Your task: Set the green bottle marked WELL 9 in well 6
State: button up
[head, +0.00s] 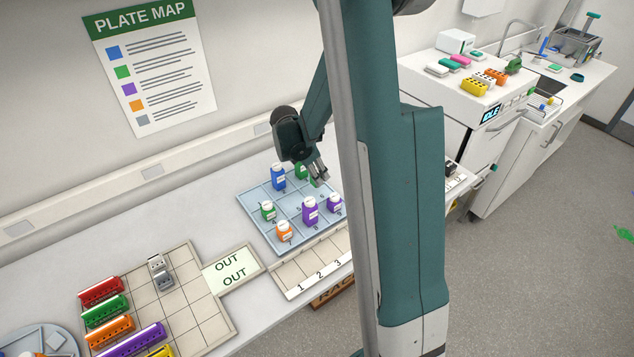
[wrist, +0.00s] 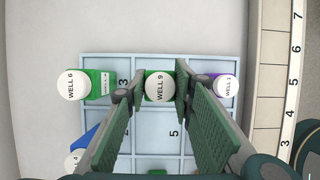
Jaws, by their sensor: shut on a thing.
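In the wrist view the green bottle marked WELL 9 (wrist: 160,86) stands upright between the fingers of my gripper (wrist: 158,92), which is shut on it. It is over the cell beside the one numbered 5, in line with the 3; that cell's own number is hidden. I cannot tell whether its base touches the tray. In the head view my gripper (head: 319,177) is over the far right part of the blue tray (head: 250,200) and mostly hides the bottle.
A green bottle marked WELL 6 (wrist: 74,84) stands at one side and a purple bottle marked WELL 1 (wrist: 226,87) at the other. Blue (head: 278,178), green (head: 268,210), orange (head: 284,232) and tall purple (head: 310,211) bottles stand on the tray. A numbered rack (head: 312,268) lies in front.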

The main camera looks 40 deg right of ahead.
jog(key=shift+f, duration=2)
jog(key=shift+f, duration=0.1)
jog(key=o, duration=0.9)
jog(key=shift+r, duration=0.25)
jog(key=v, duration=1.1)
jog(key=shift+a+r, duration=0.25)
jog(key=shift+r, duration=0.1)
